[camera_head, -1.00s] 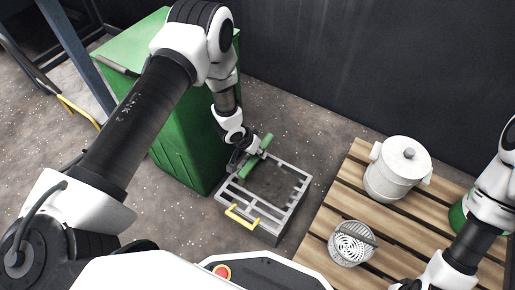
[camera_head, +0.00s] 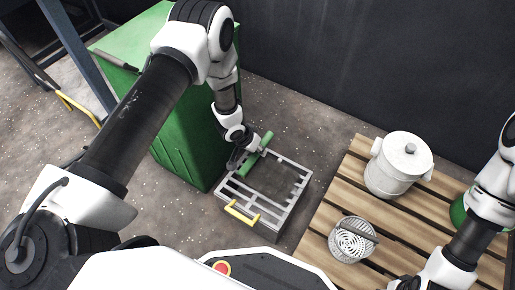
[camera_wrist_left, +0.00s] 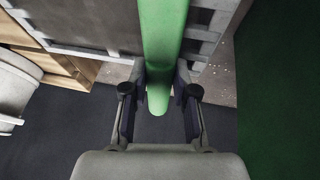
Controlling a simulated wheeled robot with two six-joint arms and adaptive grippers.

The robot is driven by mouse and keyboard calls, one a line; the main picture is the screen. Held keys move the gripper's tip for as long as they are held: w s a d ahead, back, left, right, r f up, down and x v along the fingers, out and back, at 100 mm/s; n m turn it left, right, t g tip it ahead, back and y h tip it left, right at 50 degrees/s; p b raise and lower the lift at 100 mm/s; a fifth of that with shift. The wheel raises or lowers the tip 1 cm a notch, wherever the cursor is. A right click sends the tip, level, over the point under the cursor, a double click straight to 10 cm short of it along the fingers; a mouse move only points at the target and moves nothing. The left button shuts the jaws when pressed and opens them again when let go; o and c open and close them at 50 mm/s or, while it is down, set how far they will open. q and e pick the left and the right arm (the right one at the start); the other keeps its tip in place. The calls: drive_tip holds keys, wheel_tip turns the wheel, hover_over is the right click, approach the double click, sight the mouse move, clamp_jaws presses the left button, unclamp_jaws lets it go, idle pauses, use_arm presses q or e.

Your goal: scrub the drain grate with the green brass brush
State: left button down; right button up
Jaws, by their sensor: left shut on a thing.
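My left gripper (camera_head: 243,156) is shut on the green brush (camera_head: 266,140) over the far left corner of the grey drain grate (camera_head: 288,206). The brush also shows in the left wrist view (camera_wrist_left: 165,40), where its rounded handle end sticks out between the fingers (camera_wrist_left: 160,92). Its bristles are hidden, and I cannot tell whether they touch the grate.
A green cabinet (camera_head: 180,125) stands close behind and left of the grate. A wooden pallet (camera_head: 318,222) on the right bears a white lidded pot (camera_head: 396,170) and a round perforated strainer (camera_head: 350,243). A dark wall (camera_head: 370,70) closes off the back.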

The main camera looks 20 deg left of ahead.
use_arm(q)
drive_tip(key=shift+f, duration=0.1)
drive_tip(key=c, duration=1.2)
unclamp_jaws()
drive_tip(key=shift+r+p, duration=0.35)
drive_tip(key=shift+p, duration=0.1)
clamp_jaws()
